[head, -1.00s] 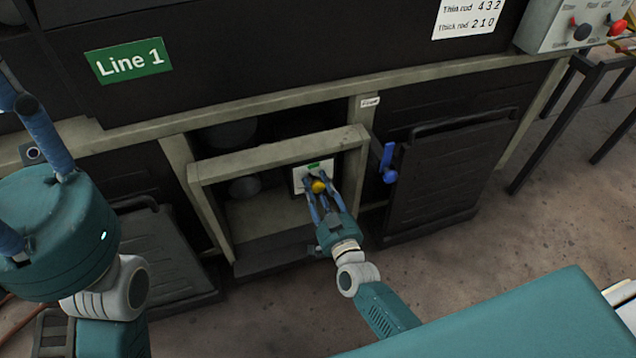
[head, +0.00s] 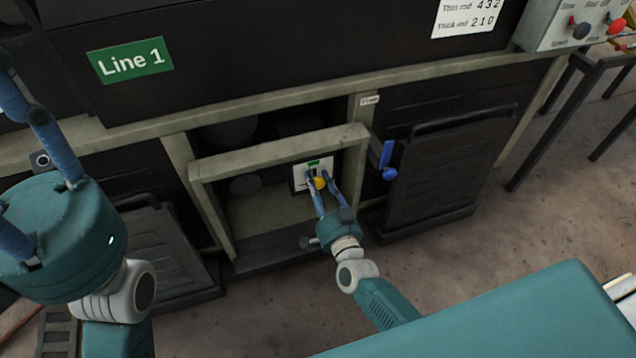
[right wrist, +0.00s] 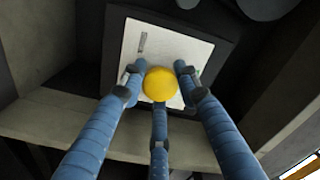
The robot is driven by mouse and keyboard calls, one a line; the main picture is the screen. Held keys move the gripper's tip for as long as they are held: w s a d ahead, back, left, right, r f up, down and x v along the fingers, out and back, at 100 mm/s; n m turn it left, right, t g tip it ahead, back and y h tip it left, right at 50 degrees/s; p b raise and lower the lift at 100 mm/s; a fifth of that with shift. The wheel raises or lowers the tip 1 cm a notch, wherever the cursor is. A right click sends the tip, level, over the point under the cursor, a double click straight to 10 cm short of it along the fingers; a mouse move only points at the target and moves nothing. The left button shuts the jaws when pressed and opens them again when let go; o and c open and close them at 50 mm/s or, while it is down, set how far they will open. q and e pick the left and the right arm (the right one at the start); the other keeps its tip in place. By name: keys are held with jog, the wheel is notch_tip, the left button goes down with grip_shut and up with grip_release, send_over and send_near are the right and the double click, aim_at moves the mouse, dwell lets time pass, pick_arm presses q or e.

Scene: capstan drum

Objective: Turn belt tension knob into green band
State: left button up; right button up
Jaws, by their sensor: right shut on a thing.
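The belt tension knob (head: 320,183) is a round yellow knob on a white dial plate (head: 300,182) inside the open cabinet bay. A green band (head: 313,162) shows at the plate's top edge. My right gripper (head: 314,180) reaches in and is shut on the knob. In the right wrist view the blue fingers surround the yellow knob (right wrist: 160,84), and the white plate (right wrist: 170,45) behind carries a dark mark at its upper left. A finger partly covers the green. My left gripper (head: 25,165) is at the left edge, its fingers spread, empty and away from the cabinet.
A pale frame bar (head: 280,150) crosses the bay in front of the plate, close above my right gripper. A blue handle (head: 387,160) stands just right of the bay. A dark panel (head: 445,165) leans farther right. Open floor (head: 450,265) lies in front.

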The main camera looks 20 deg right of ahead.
jog(key=shift+s+a+f, duration=0.1)
jog(key=shift+s+f, duration=0.05)
jog(key=shift+f, duration=0.2)
jog(key=o, duration=1.1)
jog(key=shift+o, duration=0.2)
jog(key=shift+r, duration=0.15)
jog(key=s, duration=1.2)
jog(key=shift+d, duration=0.2)
